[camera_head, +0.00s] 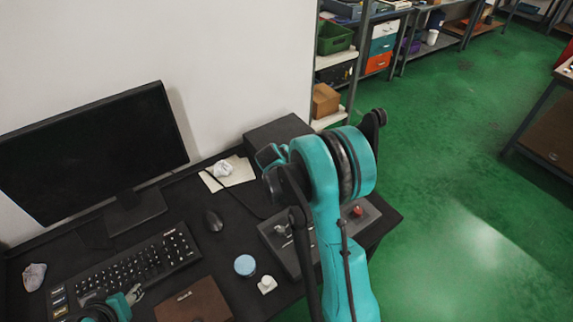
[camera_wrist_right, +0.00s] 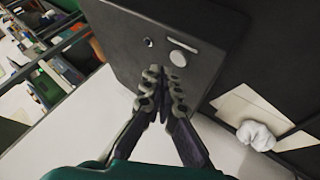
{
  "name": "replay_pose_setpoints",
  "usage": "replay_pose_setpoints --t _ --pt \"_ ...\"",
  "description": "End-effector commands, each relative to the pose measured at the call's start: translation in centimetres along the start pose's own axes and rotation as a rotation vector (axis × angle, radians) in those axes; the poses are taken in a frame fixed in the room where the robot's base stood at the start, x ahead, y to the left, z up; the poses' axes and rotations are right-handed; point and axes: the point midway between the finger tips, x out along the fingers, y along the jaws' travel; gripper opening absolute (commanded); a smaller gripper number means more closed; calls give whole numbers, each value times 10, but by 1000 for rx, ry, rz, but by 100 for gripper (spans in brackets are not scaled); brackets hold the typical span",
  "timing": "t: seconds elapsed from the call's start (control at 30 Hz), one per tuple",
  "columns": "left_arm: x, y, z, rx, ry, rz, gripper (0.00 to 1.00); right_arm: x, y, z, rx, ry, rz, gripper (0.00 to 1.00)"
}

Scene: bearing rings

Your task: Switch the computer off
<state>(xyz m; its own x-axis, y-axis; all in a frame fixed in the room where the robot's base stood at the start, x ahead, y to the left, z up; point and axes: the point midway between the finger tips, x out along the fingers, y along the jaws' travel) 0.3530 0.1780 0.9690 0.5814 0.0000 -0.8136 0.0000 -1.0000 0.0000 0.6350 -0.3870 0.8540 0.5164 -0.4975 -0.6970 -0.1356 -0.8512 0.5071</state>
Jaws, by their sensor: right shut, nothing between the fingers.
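The computer (camera_head: 280,131) is a dark box at the back right of the desk, against the wall, partly hidden by my right arm. In the right wrist view its dark panel (camera_wrist_right: 120,45) fills the upper middle. It carries a pale oval button (camera_wrist_right: 182,58) and a smaller round one (camera_wrist_right: 149,42). My right gripper (camera_wrist_right: 165,75) is shut and empty, its tips in front of the panel just below the oval button; contact cannot be told. The monitor (camera_head: 95,150) is dark.
The keyboard (camera_head: 140,262), mouse (camera_head: 213,221), blue round lid (camera_head: 245,265), brown notebook (camera_head: 193,301) and a control box (camera_head: 352,222) with a red knob are on the desk. Crumpled paper (camera_head: 222,169) lies beside the computer. Shelves stand behind; the green floor is open.

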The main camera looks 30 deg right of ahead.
Motion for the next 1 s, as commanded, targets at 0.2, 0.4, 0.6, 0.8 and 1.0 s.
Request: replay_pose_setpoints --t 0.2,0.4,0.6,0.8,1.0 --pt "-14 0 -10 0 0 0 44 -16 12 -12 0 0 0 0" --pt "-25 0 -18 0 0 0 44 -30 22 -22 0 0 0 0" --pt "-26 0 -19 0 0 0 44 -33 24 -24 0 0 0 0" --pt "-26 0 -19 0 0 0 44 -32 24 -24 0 0 0 0" --pt "-26 0 -19 0 0 0 44 -33 24 -24 0 0 -1 0"
